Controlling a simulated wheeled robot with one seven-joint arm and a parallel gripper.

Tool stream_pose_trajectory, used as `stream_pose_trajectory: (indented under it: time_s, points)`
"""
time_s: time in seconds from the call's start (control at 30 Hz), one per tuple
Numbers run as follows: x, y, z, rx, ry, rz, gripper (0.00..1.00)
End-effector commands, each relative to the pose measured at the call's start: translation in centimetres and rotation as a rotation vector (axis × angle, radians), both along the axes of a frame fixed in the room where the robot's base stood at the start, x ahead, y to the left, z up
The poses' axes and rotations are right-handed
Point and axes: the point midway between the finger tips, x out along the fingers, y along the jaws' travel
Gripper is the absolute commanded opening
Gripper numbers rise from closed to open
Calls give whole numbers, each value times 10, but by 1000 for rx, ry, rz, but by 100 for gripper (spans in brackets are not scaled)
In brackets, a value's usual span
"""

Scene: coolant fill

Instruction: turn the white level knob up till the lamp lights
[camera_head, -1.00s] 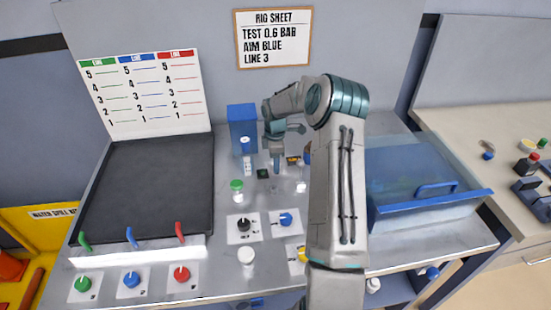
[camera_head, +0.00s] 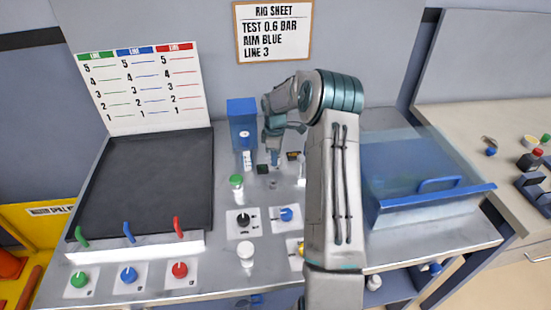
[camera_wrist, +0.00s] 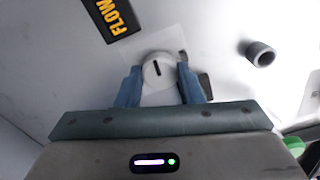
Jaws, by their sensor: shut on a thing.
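The white level knob (camera_wrist: 157,73) is a round white cap with a dark slot-like mark, on a pale plate in the wrist view. My gripper (camera_wrist: 160,80) has its two blue fingers on either side of it, shut on it. In the head view, my gripper (camera_head: 275,161) points down at the back middle of the bench, and the knob there is hidden by it. I cannot make out which thing is the lamp, or whether one is lit.
A black FLOW label (camera_wrist: 110,18) and a grey ring-shaped piece (camera_wrist: 261,54) lie near the knob. A green-capped bottle (camera_head: 236,184) stands front left of my gripper. A blue box (camera_head: 242,122) stands behind, and a clear blue-handled cover (camera_head: 420,200) is at right.

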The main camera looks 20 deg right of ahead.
Motion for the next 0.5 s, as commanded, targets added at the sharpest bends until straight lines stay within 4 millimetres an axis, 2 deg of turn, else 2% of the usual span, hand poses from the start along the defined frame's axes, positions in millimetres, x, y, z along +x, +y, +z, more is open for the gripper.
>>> stream_pose_trajectory:
  time_s: [0.33, 0.37, 0.4, 0.43, 0.5]
  points:
    - [0, 0, 1, -1, -1, -28, 11]
    - [0, 0, 1, -1, -1, -28, 39]
    - [0, 0, 1, -1, -1, -28, 50]
    - [0, 0, 1, -1, -1, -28, 56]
    - [0, 0, 1, -1, -1, -27, 56]
